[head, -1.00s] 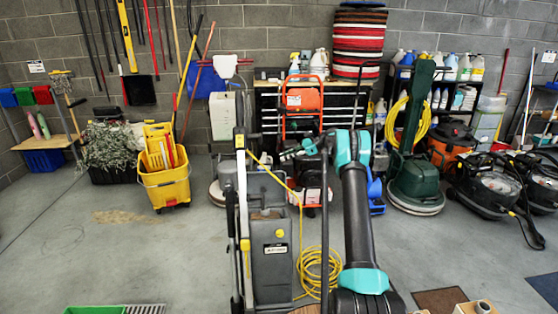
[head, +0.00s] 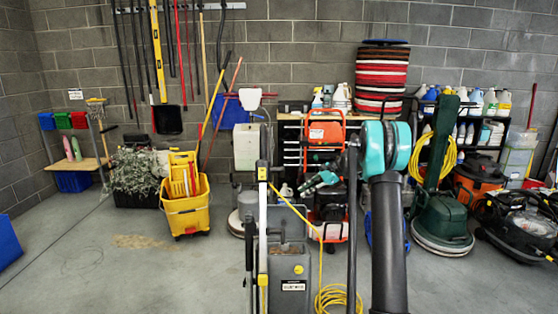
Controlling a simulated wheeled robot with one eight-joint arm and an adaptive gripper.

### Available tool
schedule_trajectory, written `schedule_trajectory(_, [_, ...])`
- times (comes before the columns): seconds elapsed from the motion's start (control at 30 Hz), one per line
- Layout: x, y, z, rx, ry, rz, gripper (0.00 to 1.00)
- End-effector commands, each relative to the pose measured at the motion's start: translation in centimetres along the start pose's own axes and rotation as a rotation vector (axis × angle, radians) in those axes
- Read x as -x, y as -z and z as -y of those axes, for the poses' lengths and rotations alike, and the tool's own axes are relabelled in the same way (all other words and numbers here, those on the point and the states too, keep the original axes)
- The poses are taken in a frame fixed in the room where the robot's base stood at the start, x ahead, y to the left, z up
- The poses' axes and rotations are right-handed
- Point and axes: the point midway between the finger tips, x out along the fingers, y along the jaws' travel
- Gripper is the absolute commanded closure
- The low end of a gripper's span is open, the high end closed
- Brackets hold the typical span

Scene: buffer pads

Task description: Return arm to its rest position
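My arm rises at the right of centre in the head view, a black link with a teal joint at its top. My gripper (head: 320,182) is small and dark at the left of that joint, pointing left in front of the orange-framed machine. Its fingers are too small to tell open from shut, and I see nothing clearly held in it. A stack of red, black and white buffer pads (head: 382,78) stands on the tool cabinet by the back wall, apart from my gripper.
A grey floor machine (head: 288,262) stands close in front, with a yellow cord (head: 335,298) beside it. A yellow mop bucket (head: 186,212) is left of it. A green floor machine (head: 442,215) stands right of my arm. The left floor is largely clear.

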Motion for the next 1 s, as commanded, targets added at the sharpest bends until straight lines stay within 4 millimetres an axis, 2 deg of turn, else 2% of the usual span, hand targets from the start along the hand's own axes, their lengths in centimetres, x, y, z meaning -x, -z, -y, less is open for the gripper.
schedule_trajectory(0.03, [0.3,-1.2,-1.3,0.039,-0.010,-0.030,0.81])
schedule_trajectory(0.1, [0.6,-2.4,-2.9,0.098,-0.022,-0.074,0.81])
schedule_trajectory(0.27, [1.4,-4.9,-7.3,0.234,-0.060,-0.173,0.81])
schedule_trajectory(0.47, [2.4,-7.5,-13.6,0.412,-0.122,-0.292,0.81])
schedule_trajectory(0.7, [3.5,-10.0,-22.2,0.631,-0.221,-0.424,0.81])
schedule_trajectory(1.0, [4.4,-11.6,-34.1,0.914,-0.377,-0.572,0.81])
